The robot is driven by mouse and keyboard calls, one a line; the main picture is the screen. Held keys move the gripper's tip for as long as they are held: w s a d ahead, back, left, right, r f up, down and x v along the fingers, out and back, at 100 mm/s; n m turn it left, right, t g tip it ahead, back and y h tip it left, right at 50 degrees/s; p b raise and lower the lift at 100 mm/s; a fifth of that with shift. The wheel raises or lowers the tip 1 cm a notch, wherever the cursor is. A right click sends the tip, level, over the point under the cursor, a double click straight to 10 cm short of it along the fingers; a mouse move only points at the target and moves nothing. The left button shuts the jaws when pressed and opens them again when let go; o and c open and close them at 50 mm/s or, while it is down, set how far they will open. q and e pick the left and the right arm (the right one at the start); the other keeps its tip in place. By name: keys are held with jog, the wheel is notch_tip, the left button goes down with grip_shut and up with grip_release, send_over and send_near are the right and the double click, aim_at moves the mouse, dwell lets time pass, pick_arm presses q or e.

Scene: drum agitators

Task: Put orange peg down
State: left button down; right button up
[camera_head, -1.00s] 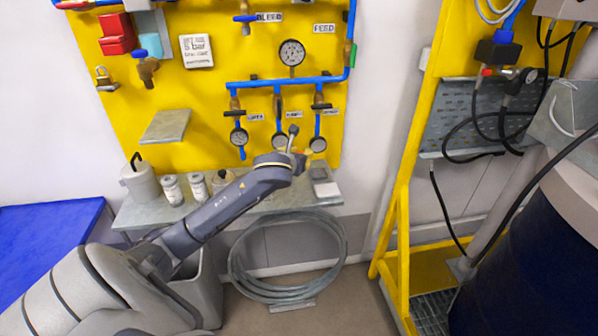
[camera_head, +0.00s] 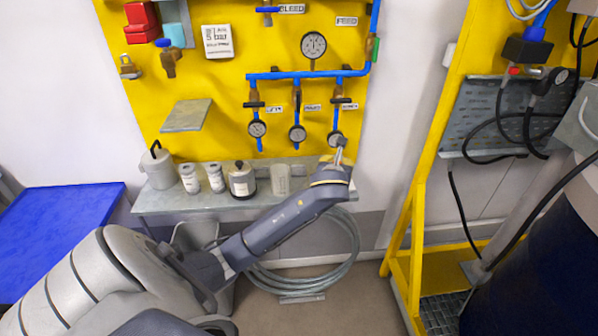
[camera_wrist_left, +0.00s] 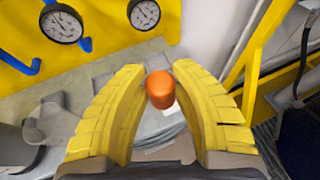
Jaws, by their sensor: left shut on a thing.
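The orange peg (camera_wrist_left: 161,90) shows end-on in the left wrist view, between the two yellow ribbed fingers of my left gripper (camera_wrist_left: 158,76). My left gripper is shut on the peg. The peg's far part is hidden by its near end. In the head view my left gripper is mostly hidden behind its own wrist, near the right end of the grey shelf (camera_head: 150,203). The peg cannot be seen in the head view. My right gripper is not in view.
The shelf holds a grey canister (camera_head: 158,168), white bottles (camera_head: 189,178), a labelled jar (camera_head: 242,181) and a pale beaker (camera_head: 280,180). A yellow panel (camera_head: 220,105) with blue pipes and gauges rises behind. A coiled hose (camera_head: 345,255) hangs below. A yellow frame (camera_head: 407,230) stands right.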

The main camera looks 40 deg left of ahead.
pick_arm(q)
notch_tip(320, 180, down, 6)
jog(key=s+d+n+g+y, duration=0.2)
jog(key=n+g+y, duration=0.1)
jog(key=n+y, duration=0.1)
jog(key=n+g+y, duration=0.2)
jog(key=n+g, duration=0.1)
send_over(299, 172)
jog(key=shift+a+r, duration=0.15)
jog(key=shift+r, duration=0.1)
jog(key=shift+f, duration=1.75)
jog(key=shift+f, duration=0.1)
jog(key=c, duration=1.1)
grip_release()
